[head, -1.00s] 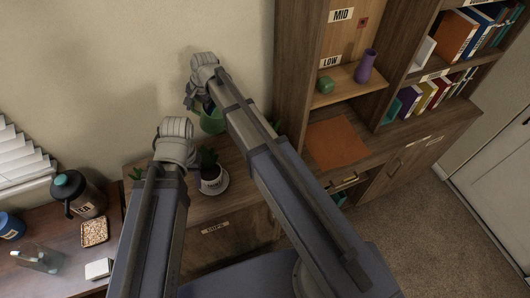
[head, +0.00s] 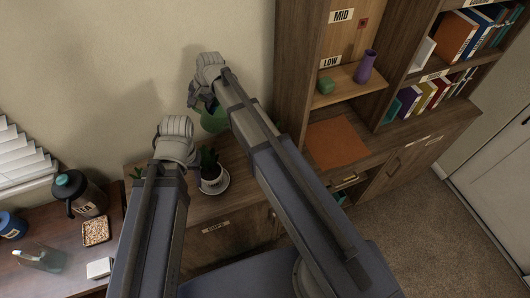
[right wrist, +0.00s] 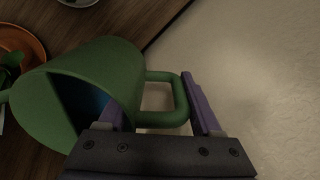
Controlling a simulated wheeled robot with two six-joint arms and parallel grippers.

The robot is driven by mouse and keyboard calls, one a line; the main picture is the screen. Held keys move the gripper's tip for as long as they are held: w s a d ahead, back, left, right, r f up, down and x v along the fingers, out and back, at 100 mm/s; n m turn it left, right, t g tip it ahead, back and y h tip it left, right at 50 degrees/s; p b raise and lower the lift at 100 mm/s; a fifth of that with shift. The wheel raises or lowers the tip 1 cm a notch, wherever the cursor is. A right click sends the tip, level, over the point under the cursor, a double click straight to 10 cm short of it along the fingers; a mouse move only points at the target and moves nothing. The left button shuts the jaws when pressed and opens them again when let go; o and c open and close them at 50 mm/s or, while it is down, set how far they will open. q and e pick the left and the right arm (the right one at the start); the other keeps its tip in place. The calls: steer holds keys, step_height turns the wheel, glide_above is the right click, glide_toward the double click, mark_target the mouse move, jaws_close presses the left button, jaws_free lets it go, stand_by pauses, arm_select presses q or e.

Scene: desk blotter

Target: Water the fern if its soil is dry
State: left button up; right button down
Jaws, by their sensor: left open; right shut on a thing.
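A green watering can (head: 214,121) hangs under my right gripper (head: 204,98), above the wooden cabinet top near the wall. In the right wrist view my right gripper (right wrist: 160,110) is shut on the handle of the can (right wrist: 120,75). The can looks tilted, with blue inside its opening. A leafy plant (right wrist: 10,68) over an orange saucer (right wrist: 25,40) shows at the left edge. A potted plant in a white pot (head: 213,183) stands on a white saucer. More leaves (head: 137,173) show behind my left arm. I cannot tell which plant is the fern; no soil is clear. My left gripper (head: 174,140) is open, its fingers mostly hidden.
A bookshelf (head: 293,70) with a purple vase (head: 365,66) and a green block (head: 326,84) stands to the right. A dark kettle (head: 80,195), a blue mug (head: 12,226), a tray of grains (head: 96,231) and a clear bottle (head: 40,260) are on the desk at the left.

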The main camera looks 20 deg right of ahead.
steer(key=shift+s+d+r+t+y+p, duration=0.25)
steer(key=shift+d+r+p, duration=0.1)
steer(key=shift+r, duration=0.3)
steer(key=shift+s+d+r+t+y+p, duration=0.25)
steer(key=shift+r+p, duration=0.05)
steer(key=shift+r, duration=0.3)
stand_by(1.2)
steer(key=w+a+f+b, duration=0.1)
steer(key=f, duration=0.1)
steer(key=w+f+g+h+b, duration=0.1)
steer(key=f+b, duration=0.1)
steer(key=a+f+g+h+b, duration=0.1)
steer(key=f, duration=0.1)
steer(key=shift+w+a+f+b, duration=0.35)
steer(key=shift+w+f+b, duration=0.05)
steer(key=shift+a+f+h, duration=0.1)
steer(key=shift+f+h, duration=0.25)
steer(key=shift+h, duration=0.05)
steer(key=shift+s+r, duration=0.15)
steer(key=shift+r, duration=0.05)
steer(key=shift+a+f+g+h+b, duration=0.1)
steer(key=shift+f+g+h+b, duration=0.35)
steer(key=shift+f+b, duration=0.4)
steer(key=shift+a+f+g+h+b, duration=0.1)
steer(key=shift+f+g+h+b, duration=0.3)
steer(key=shift+f+b, duration=0.4)
